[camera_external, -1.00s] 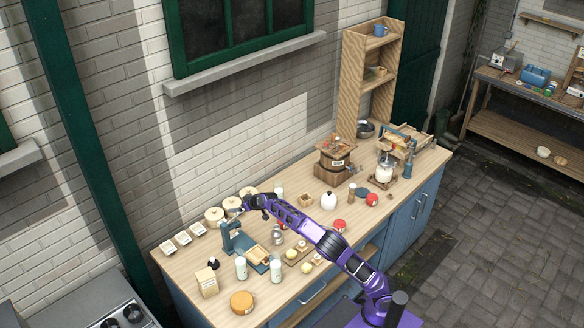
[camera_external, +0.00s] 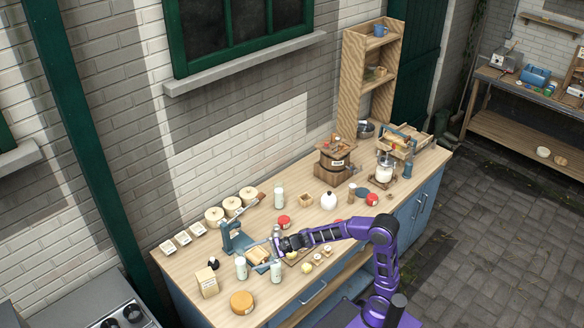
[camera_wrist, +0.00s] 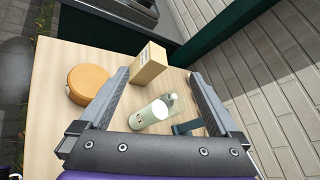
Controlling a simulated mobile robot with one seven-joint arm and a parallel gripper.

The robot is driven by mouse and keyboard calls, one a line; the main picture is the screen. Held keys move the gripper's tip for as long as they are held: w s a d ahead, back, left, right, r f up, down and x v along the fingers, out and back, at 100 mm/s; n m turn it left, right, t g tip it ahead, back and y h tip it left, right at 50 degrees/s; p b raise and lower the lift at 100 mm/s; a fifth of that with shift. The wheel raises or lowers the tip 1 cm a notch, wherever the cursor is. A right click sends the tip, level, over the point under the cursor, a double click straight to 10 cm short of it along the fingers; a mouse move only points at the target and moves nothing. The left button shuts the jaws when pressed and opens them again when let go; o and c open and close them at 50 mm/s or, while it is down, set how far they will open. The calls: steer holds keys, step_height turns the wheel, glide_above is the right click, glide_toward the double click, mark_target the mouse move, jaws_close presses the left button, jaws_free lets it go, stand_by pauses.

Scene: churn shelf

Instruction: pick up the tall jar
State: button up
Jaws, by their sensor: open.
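Two pale, upright jars with white tops stand near the counter's front left, one at the right (camera_external: 276,271) and one at the left (camera_external: 241,268). I cannot tell for certain which is the tall jar. In the wrist view, a pale jar (camera_wrist: 147,118) with a small label shows between the fingers, with another pale shape (camera_wrist: 173,100) partly behind it. My gripper (camera_external: 277,243) is open and empty, just behind and above the right jar. In the wrist view, its fingers (camera_wrist: 158,76) are spread wide to either side of the jar.
A blue press (camera_external: 231,238) stands close to the left of my gripper. A carton (camera_external: 207,283) and an orange cheese wheel (camera_external: 242,302) sit farther left. Small items on a board (camera_external: 304,266) lie at the right. Another pale bottle (camera_external: 279,197) stands at the back.

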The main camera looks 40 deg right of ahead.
mark_target(276, 269)
steer(key=s+d+f+m+h, duration=0.1)
steer(key=s+d+f+m, duration=0.1)
steer(key=d+f+m, duration=0.3)
steer(key=s+d+f+m, duration=0.2)
steer(key=d+m, duration=0.1)
steer(key=d, duration=0.4)
steer(key=b+x, duration=0.1)
steer(key=x, duration=0.5)
steer(key=shift+w+a+t, duration=0.25)
steer(key=shift+w+t, duration=0.05)
steer(key=shift+f, duration=0.15)
jaws_close()
